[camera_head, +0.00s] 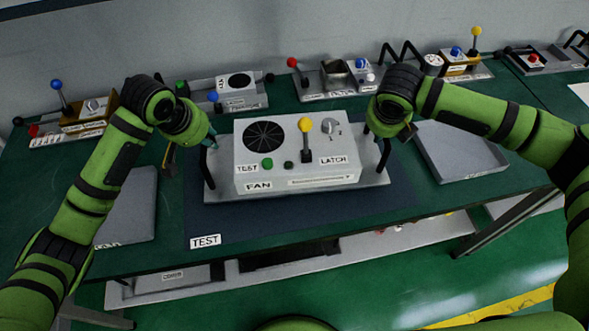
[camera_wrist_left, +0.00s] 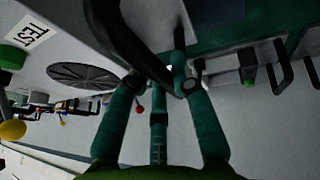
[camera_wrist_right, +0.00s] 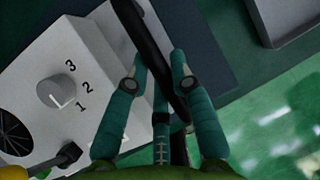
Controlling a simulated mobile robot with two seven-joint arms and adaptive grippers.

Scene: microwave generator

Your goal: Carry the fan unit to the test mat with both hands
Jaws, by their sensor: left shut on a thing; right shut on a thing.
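The fan unit (camera_head: 270,178) is a pale box on a base plate with a round black fan grille, a yellow-knobbed lever, buttons and a dial. It is over the dark blue test mat (camera_head: 300,225), which bears a TEST label at its front left. I cannot tell whether its base touches the mat. My left gripper (camera_head: 208,140) is shut on the black handle at the unit's left end; the handle crosses the fingers in the left wrist view (camera_wrist_left: 165,75). My right gripper (camera_head: 380,137) is shut on the right handle, also seen in the right wrist view (camera_wrist_right: 155,75).
A grey tray (camera_head: 130,215) lies left of the mat and another grey tray (camera_head: 460,170) lies to the right. Several smaller units with coloured knobs, such as one with a red knob (camera_head: 292,62), stand along the back of the green table. A shelf (camera_head: 290,285) runs below its front edge.

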